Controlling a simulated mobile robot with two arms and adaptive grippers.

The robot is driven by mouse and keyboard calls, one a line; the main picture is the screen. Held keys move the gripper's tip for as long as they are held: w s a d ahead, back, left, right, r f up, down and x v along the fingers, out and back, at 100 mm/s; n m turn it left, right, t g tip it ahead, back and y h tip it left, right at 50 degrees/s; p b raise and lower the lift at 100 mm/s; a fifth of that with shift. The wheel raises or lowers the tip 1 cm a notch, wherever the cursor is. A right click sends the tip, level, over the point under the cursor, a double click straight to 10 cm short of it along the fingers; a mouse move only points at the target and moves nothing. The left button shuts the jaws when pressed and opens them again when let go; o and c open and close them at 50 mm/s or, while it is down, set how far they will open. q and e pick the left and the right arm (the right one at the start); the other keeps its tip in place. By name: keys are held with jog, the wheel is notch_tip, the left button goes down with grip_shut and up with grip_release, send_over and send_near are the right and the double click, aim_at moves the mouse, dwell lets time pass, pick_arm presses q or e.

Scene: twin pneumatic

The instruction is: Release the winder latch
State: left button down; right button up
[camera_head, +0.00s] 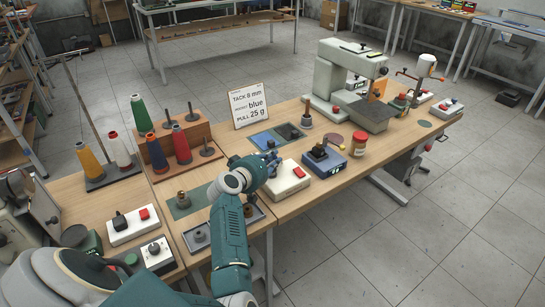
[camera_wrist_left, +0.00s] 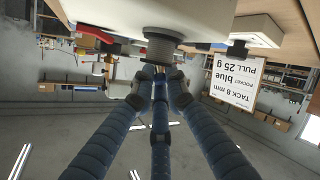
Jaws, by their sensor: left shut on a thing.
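My left gripper (camera_head: 272,158) reaches the far left side of a white control box (camera_head: 287,180) with a red button (camera_head: 299,172) on the workbench. In the wrist view the blue fingers of the left gripper (camera_wrist_left: 160,72) converge at the tip of a grey ridged knob (camera_wrist_left: 160,45) and are shut on it. The knob sits against a white surface (camera_wrist_left: 200,15). A red lever-like part (camera_wrist_left: 95,33) is left of the knob there. I cannot tell which part is the winder latch. In the head view the gripper hides the knob. My right gripper is not in view.
A sign card (camera_head: 252,104) stands behind the gripper. A blue box with a black top (camera_head: 323,160) and a red-lidded jar (camera_head: 358,144) stand to the right, near a sewing machine (camera_head: 345,80). Thread cones (camera_head: 141,115) stand left. Bare wood lies near the front edge (camera_head: 285,208).

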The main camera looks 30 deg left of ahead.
pick_arm(q)
jog(key=g+p, duration=0.1)
jog(key=p, duration=0.3)
jog(key=w+r+m+g+p, duration=0.1)
jog(key=p, duration=0.3)
jog(key=w+r+g+p, duration=0.1)
jog(key=g+p, duration=0.1)
jog(key=p, duration=0.2)
jog(key=shift+d+r+y, duration=0.1)
jog(key=shift+d+y, duration=0.3)
jog(key=shift+w+d+m+g+p, duration=0.1)
jog(key=shift+w+m+g+p, duration=0.3)
jog(key=shift+g+p, duration=0.25)
jog(key=shift+w+d+f+g+y, duration=0.15)
jog(key=shift+w+f+g+y, duration=0.2)
jog(key=shift+g, duration=0.4)
jog(key=shift+s+p, duration=0.1)
jog(key=shift+p, duration=0.2)
jog(key=c, duration=1.7)
grip_release()
jog(key=shift+c, duration=0.2)
jog(key=shift+r, duration=0.15)
jog(key=v, duration=1.1)
jog(key=shift+s+d+r, duration=0.2)
jog(key=shift+r, duration=0.1)
